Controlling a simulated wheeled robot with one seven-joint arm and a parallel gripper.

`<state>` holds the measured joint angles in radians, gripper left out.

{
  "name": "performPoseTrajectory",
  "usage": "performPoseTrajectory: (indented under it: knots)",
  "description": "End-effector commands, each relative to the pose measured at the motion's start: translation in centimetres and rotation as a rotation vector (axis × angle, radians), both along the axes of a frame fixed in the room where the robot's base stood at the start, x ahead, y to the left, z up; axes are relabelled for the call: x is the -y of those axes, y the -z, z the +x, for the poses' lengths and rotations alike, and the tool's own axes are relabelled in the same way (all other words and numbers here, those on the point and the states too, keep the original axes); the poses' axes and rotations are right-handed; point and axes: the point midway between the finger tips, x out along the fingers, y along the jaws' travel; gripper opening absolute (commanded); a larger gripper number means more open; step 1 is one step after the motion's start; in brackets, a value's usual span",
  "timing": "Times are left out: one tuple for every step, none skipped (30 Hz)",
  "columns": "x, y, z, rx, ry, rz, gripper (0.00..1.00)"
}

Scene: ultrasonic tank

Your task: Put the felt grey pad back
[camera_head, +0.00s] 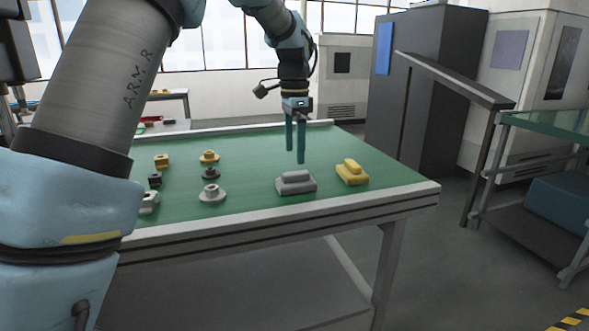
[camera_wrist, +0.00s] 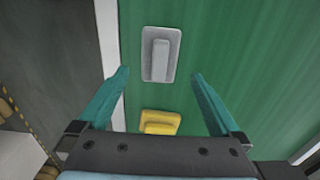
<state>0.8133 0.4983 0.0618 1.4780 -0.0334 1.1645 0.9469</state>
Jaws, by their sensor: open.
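The grey pad (camera_head: 296,184) lies on the green table top near its front edge, with a raised ridge along its top. In the wrist view the grey pad (camera_wrist: 160,55) is ahead of the fingertips and between their lines. My gripper (camera_head: 296,160) is open and empty above the table, and in the head view its fingertips are over the far side of the grey pad. The gripper (camera_wrist: 160,75) also shows in the wrist view with its two teal fingers spread apart. Nothing hides the grey pad.
A yellow pad (camera_head: 352,173) of similar shape lies just right of the grey one. Several small parts, such as a grey flanged piece (camera_head: 212,194) and a brass one (camera_head: 209,157), stand to the left. The green table top (camera_head: 255,165) is clear behind the pads.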

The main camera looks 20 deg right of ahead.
Motion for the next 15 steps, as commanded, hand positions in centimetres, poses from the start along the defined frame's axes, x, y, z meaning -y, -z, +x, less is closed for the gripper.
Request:
performPoseTrajectory:
  knots:
    - [0.0, -0.9, 0.1, 0.003, -0.001, -0.002, 1.00]
    - [0.0, -1.5, 0.1, 0.003, -0.001, -0.002, 1.00]
    - [0.0, -2.1, 0.1, 0.003, -0.001, -0.002, 1.00]
    - [0.0, -2.5, 0.1, 0.002, -0.001, -0.001, 1.00]
    - [0.0, -2.9, 0.1, 0.002, -0.001, -0.001, 1.00]
    - [0.0, -3.3, 0.1, 0.002, -0.001, -0.001, 1.00]
    - [0.0, -3.5, 0.0, 0.001, -0.001, 0.000, 1.00]
    - [0.0, -3.7, 0.0, 0.000, -0.001, 0.000, 1.00]
    - [0.0, -3.9, 0.0, 0.000, -0.001, 0.001, 1.00]
    - [0.0, -4.1, 0.0, 0.000, -0.001, 0.001, 1.00]
    - [0.0, -4.2, 0.0, 0.000, -0.001, 0.001, 1.00]
    - [0.0, -4.3, 0.0, 0.000, -0.001, 0.001, 1.00]
    - [0.0, -4.3, 0.0, 0.000, -0.001, 0.001, 1.00]
    - [0.0, -4.3, 0.0, 0.000, -0.001, 0.001, 1.00]
    - [0.0, -4.3, 0.0, 0.000, -0.001, 0.001, 1.00]
